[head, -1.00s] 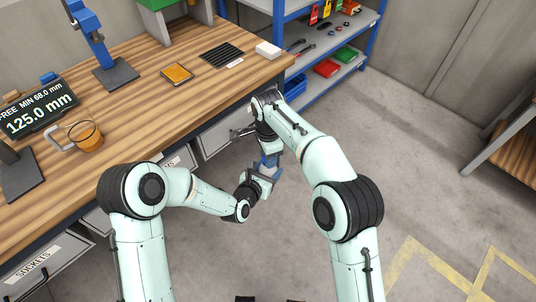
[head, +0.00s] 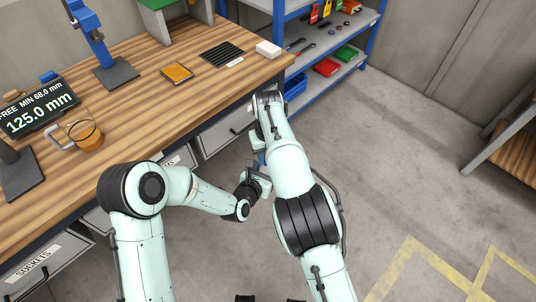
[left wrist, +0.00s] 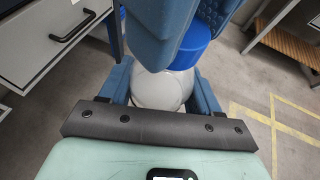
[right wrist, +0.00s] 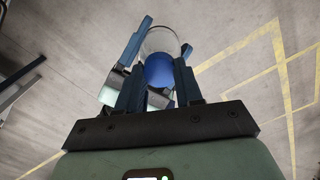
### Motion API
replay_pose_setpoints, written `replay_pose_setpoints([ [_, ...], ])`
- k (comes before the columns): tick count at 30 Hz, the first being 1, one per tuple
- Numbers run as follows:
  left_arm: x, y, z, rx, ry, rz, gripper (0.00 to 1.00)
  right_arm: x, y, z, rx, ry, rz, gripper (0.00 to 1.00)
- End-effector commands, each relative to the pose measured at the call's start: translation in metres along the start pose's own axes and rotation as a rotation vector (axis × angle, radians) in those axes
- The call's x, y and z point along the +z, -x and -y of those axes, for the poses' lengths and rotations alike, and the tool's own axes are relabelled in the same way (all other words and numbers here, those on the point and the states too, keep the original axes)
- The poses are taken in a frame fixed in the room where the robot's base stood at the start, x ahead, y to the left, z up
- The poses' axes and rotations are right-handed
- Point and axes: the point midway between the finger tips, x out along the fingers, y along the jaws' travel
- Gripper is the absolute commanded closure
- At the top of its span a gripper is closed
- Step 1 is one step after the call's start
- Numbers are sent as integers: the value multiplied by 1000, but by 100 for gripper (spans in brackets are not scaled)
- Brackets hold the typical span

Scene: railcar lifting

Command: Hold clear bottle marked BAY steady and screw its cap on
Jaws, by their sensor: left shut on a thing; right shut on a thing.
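The clear bottle (left wrist: 160,90) stands between the blue fingers of my left gripper (left wrist: 162,98), which is shut on its body. Its BAY marking is not readable in these views. The blue cap (left wrist: 196,46) is at the bottle's mouth end. My right gripper (right wrist: 158,88) is shut on the cap, which shows as a blue disc (right wrist: 158,70) between its fingers in the right wrist view. I cannot tell how far the cap is threaded. In the head view my left gripper (head: 260,184) is in front of the bench, and my right arm hides most of the bottle and cap.
The wooden bench (head: 130,120) with drawers (head: 228,128) lies to the left and behind, close to the grippers. Open floor (head: 400,150) lies to the right.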

Motion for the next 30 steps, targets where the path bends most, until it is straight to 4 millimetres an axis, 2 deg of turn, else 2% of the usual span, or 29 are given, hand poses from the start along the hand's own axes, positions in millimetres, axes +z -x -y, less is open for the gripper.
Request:
replay_pose_setpoints([
  [4,0,0,-1,1,1,1,100,0,0,0,1,2,-2,93],
  [5,0,0,-1,1,1,1,100,0,0,0,1,3,-2,58],
  [6,0,0,-1,1,1,0,100,0,0,0,1,3,-2,45],
  [7,0,0,-1,1,1,1,100,0,0,0,1,3,-1,39],
  [16,0,0,0,1,0,0,100,0,2,0,0,4,0,39],
  [24,0,0,0,0,0,0,100,1,36,0,1,5,3,39],
  [30,0,0,0,0,0,0,100,0,46,0,1,4,0,39],
])
